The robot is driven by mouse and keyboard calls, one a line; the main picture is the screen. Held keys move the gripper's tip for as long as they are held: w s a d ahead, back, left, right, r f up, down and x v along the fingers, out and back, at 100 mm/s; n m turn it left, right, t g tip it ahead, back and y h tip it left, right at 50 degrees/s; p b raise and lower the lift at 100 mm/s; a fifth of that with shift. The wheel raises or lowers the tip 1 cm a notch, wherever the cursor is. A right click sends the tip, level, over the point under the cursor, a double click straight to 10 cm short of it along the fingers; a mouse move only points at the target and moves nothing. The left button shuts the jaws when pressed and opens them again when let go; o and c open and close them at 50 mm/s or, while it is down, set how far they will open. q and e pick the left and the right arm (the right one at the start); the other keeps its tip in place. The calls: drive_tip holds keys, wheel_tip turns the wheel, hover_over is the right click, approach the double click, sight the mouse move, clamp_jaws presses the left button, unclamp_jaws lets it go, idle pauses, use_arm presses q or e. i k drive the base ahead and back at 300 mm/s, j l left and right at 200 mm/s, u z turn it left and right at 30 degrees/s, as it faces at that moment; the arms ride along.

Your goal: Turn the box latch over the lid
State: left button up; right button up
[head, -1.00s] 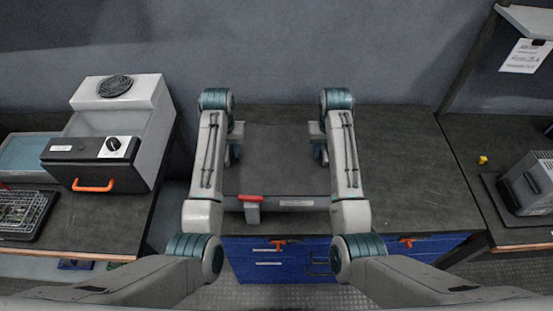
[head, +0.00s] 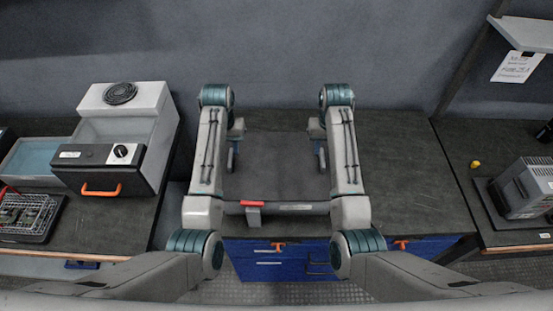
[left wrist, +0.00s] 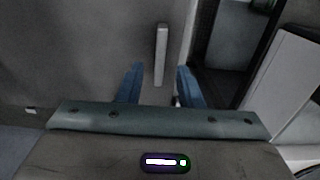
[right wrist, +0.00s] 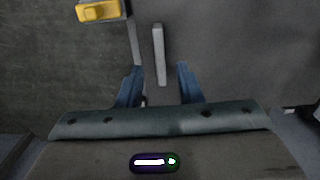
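A low dark grey box (head: 275,160) stands on the bench between my arms, its flat top facing up. A latch with a red top piece (head: 253,203) and a grey part below it sits at the left of its front edge. My left gripper (head: 233,157) is over the box's left side, its blue fingers open in the left wrist view (left wrist: 157,85). My right gripper (head: 320,157) is over its right side, also open (right wrist: 160,84) and empty. Neither gripper touches the latch. My forearms hide the box's sides in the head view.
A grey-white unit (head: 128,100) with a black front and orange handle stands on the left bench, beside a wire basket (head: 28,214). A grey device (head: 525,188) stands on the right bench. A yellow piece (right wrist: 100,11) shows in the right wrist view. Bench right of the box is clear.

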sight(253, 204)
drive_tip(key=k, duration=1.05)
drive_tip(key=i, duration=1.05)
drive_tip(key=k, duration=0.5)
